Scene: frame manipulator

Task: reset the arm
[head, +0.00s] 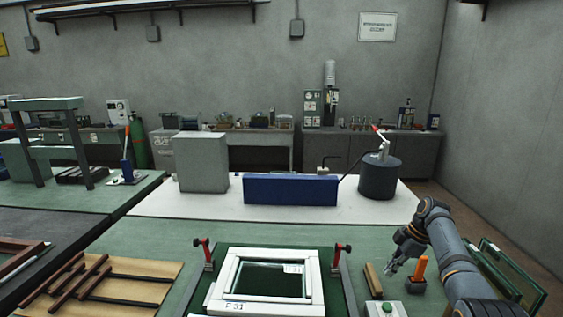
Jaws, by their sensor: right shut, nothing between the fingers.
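My right arm (456,262) comes in from the lower right. My right gripper (391,268) is shut and empty, pointing down to the left above the right side of the green bench. It is close to an orange-handled tool (420,268) in a small dark holder; whether they touch I cannot tell. My left gripper does not show.
A white frame (313,281) with dark glass lies between red-knobbed clamps (203,250) at front centre. Wooden strips (84,278) lie on a board at left. A blue block (290,189) and a dark cylinder (379,177) stand behind. Green-edged panes (512,272) lean at right.

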